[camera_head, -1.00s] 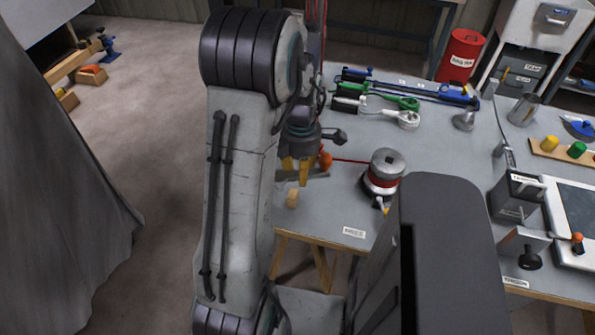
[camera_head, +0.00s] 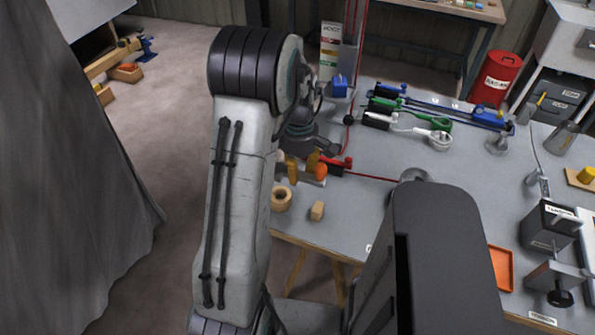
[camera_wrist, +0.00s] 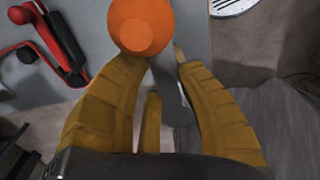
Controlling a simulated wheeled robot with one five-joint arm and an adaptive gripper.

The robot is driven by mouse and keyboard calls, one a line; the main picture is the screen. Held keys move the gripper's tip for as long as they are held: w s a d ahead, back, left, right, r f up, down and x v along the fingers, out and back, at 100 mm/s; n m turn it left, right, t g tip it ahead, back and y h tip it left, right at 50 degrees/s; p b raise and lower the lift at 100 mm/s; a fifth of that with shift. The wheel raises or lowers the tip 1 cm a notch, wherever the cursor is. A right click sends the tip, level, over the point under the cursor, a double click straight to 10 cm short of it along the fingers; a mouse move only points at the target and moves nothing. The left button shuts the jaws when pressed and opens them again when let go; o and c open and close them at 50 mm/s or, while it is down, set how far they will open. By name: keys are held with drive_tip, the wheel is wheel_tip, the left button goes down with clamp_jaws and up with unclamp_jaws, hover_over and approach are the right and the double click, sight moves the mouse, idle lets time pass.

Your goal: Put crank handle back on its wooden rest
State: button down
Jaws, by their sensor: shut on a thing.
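My gripper (camera_head: 296,170) has yellow-brown fingers and shows at the table's near left part. In the wrist view my gripper (camera_wrist: 165,85) is shut on the crank handle. The crank handle's orange knob (camera_head: 320,171) sticks out to the right of the fingers. In the wrist view the knob (camera_wrist: 140,28) is large beyond the fingertips, and the grey metal arm (camera_wrist: 172,95) runs between the fingers. A small wooden block (camera_head: 317,211) stands on the table near the front edge, just below the gripper in the picture. I cannot tell whether it is part of the wooden rest.
A tan ring (camera_head: 281,199) lies left of the block. A red-and-black fitting (camera_head: 336,164) with a red line is close right of the knob. A winch drum (camera_head: 413,176) stands farther right, partly hidden by my body. An orange tray (camera_head: 499,269) is at right.

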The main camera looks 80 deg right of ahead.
drive_tip(key=shift+f, duration=0.2)
drive_tip(key=shift+f+b, duration=1.5)
drive_tip(key=shift+f, duration=0.6)
drive_tip(key=shift+f+b, duration=1.95)
drive_tip(key=shift+f, duration=0.25)
idle(2.4)
idle(0.3)
drive_tip(key=shift+c, duration=1.9)
unclamp_jaws()
